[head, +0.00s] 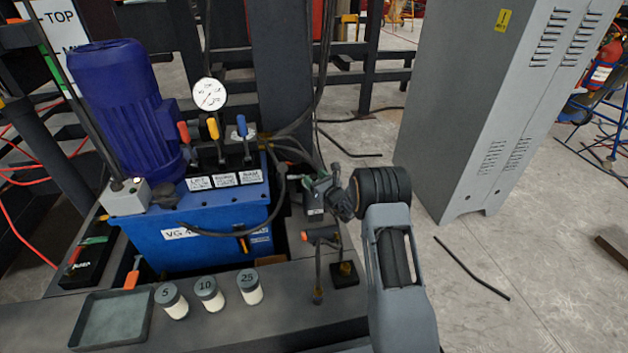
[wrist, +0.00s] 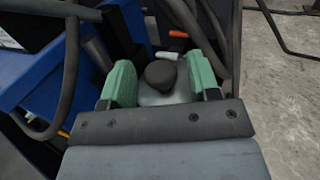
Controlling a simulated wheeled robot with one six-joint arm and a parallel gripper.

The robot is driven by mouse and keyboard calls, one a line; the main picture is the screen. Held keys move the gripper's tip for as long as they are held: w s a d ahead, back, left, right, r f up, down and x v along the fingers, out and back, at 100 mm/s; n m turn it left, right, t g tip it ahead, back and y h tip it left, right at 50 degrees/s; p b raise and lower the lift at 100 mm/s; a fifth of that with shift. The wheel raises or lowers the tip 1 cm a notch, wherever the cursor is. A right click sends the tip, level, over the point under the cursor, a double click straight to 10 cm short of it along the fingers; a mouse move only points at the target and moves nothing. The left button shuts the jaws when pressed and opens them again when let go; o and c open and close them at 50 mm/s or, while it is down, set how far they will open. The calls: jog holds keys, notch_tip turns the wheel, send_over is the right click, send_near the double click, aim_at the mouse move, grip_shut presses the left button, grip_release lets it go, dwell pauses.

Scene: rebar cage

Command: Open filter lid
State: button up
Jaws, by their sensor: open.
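The filter lid (wrist: 160,76) shows in the wrist view as a dark round knob on a light grey domed top. My gripper (wrist: 159,82) is open, with one green finger pad on each side of the knob. I cannot tell whether the pads touch it. In the head view my gripper (head: 318,186) is at the right side of the blue hydraulic unit (head: 190,215), over a small dark fitting with a white label. The lid is hidden there behind my gripper.
Black hoses (head: 312,150) run close to my gripper. An orange-handled valve (head: 322,235) stands in front of it. Three labelled jars (head: 208,292) and a shallow tray (head: 112,318) are on the front ledge. A grey cabinet (head: 490,110) stands right, with open floor before it.

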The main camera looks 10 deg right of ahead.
jog(key=shift+w+a, duration=0.25)
jog(key=shift+w, duration=0.35)
jog(key=shift+d, duration=0.1)
grip_shut()
